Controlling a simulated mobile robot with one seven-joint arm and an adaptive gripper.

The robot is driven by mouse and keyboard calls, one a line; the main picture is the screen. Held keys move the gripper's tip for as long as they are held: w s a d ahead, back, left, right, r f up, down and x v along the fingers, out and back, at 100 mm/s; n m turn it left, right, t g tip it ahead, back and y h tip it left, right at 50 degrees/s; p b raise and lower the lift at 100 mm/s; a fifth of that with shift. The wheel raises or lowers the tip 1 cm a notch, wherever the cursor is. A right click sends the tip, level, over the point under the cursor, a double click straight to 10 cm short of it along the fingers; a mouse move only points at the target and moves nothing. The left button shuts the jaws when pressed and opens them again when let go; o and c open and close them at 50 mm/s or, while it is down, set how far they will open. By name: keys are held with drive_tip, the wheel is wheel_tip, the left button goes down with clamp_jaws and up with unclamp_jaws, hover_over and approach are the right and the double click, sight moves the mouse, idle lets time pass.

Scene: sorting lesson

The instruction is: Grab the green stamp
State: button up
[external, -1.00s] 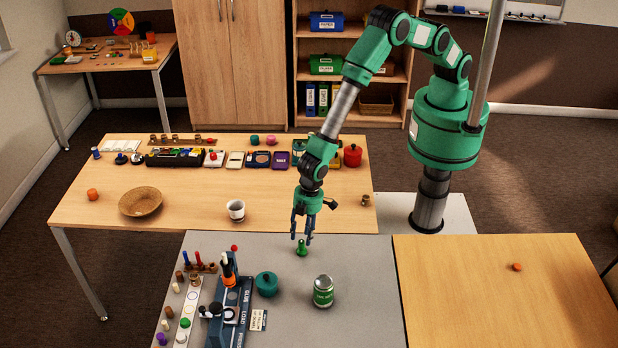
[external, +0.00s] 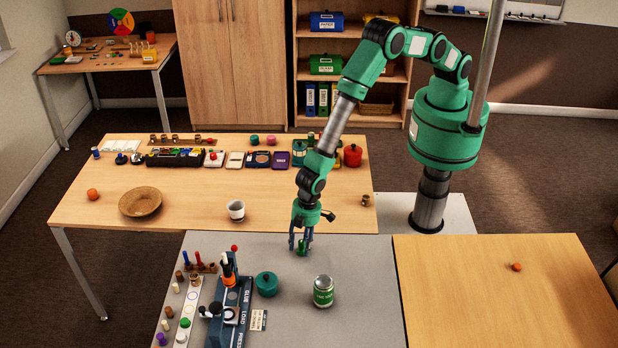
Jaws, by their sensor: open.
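The green stamp (external: 302,247) stands upright on the grey tabletop (external: 350,262), near its back edge. My gripper (external: 300,246) points down over it and is open. Its dark fingers reach down on either side of the stamp's upper part. Whether a finger touches the stamp cannot be told from this view. The stamp is partly hidden by the fingers.
A blue press (external: 230,312) with a lever is at the front left. A white cup (external: 236,210) stands on the wooden table behind. The grey surface right of the can is clear.

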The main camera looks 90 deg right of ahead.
sight(300, 241)
clamp_jaws()
idle(0.3)
drive_tip(key=shift+r, duration=0.1)
drive_tip(key=shift+r, duration=0.4)
wheel_tip(300, 241, up, 3)
drive_tip(key=shift+f, duration=0.1)
drive_tip(key=s+d, duration=0.3)
drive_tip(key=s, duration=0.1)
drive_tip(key=s+d, duration=0.3)
drive_tip(key=d, duration=0.1)
drive_tip(key=s+d+r, duration=0.1)
drive_tip(key=s+d, duration=0.3)
drive_tip(key=shift+s+r, duration=0.1)
drive_tip(key=shift+s, duration=0.25)
